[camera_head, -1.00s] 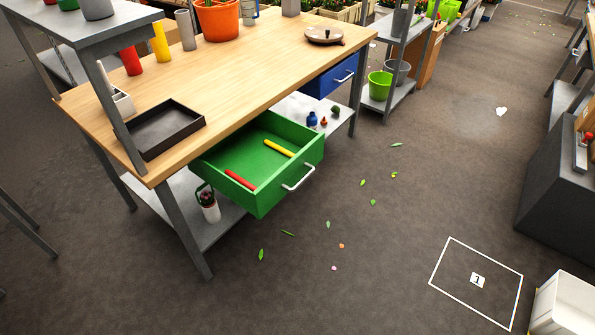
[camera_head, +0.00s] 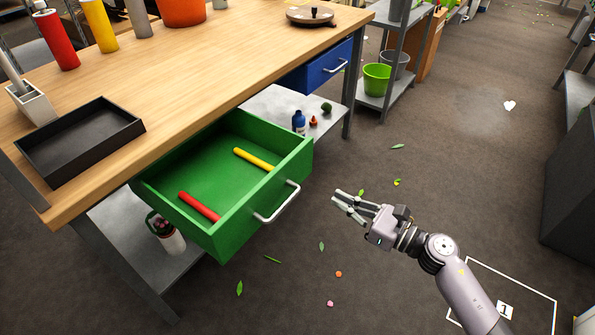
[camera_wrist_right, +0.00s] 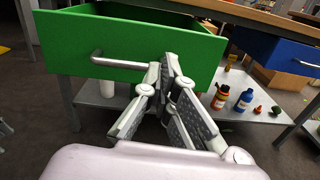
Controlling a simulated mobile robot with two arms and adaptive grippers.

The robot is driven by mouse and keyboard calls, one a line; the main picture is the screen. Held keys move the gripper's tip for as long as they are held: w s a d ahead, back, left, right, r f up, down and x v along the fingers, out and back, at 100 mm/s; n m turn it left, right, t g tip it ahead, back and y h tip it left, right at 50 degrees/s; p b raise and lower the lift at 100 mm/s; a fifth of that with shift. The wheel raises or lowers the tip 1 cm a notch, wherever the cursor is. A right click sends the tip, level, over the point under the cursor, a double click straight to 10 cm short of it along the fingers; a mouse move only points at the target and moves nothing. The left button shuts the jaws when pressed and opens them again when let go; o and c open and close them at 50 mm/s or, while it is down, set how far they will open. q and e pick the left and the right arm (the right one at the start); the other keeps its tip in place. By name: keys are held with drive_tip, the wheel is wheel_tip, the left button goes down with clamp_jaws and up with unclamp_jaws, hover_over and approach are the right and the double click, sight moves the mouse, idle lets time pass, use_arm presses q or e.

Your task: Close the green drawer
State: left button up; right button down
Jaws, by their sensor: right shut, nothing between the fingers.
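The green drawer (camera_head: 225,225) is pulled out from under the wooden workbench in the head view. A red stick (camera_head: 199,206) and a yellow stick (camera_head: 253,159) lie inside it. Its silver bar handle (camera_head: 277,203) is on the front panel. My right gripper (camera_head: 340,199) is shut and empty, in front of and to the right of the handle, apart from it. In the right wrist view, the drawer front (camera_wrist_right: 130,45) and handle (camera_wrist_right: 122,62) lie beyond the fingers (camera_wrist_right: 168,62). My left gripper is not in view.
A blue drawer (camera_head: 325,68) sits farther along the workbench (camera_head: 210,70). A black tray (camera_head: 80,140) stands on the top. The lower shelf (camera_head: 270,108) holds bottles and a white container (camera_head: 168,236). The floor before the drawer is clear except for scattered leaves and petals.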

drive_tip(key=n, duration=0.1)
approach(281, 171)
drive_tip(key=x, duration=0.7)
drive_tip(key=shift+w+f+p, duration=0.1)
drive_tip(key=shift+p, duration=0.25)
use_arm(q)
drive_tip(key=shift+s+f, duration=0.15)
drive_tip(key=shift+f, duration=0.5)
